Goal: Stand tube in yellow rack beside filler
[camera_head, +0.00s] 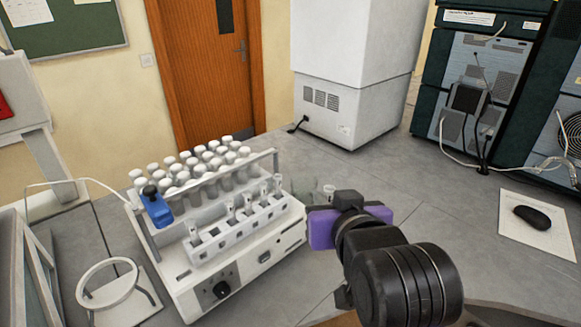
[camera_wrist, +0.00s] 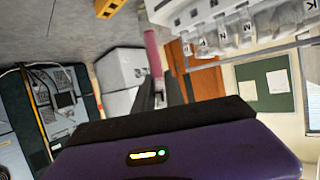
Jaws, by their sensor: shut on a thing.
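A pink tube (camera_wrist: 153,54) stands out from between the dark fingertips of my gripper (camera_wrist: 160,90) in the wrist view. My gripper is shut on it. In the head view my purple gripper body (camera_head: 322,230) is right of the white machine, and its fingers and the tube are hidden. A yellow block (camera_wrist: 108,7), perhaps the yellow rack, is cut off by the top edge of the wrist view, apart from the tube. I cannot tell whether the white machine (camera_head: 260,256), with a blue clamp and several capped vials, is the filler.
Faint clear glassware (camera_head: 305,188) stands on the grey bench beyond my gripper. A white cabinet (camera_head: 350,95) stands at the back. A black mouse (camera_head: 532,217) lies on a white sheet at right. The bench between gripper and sheet looks clear.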

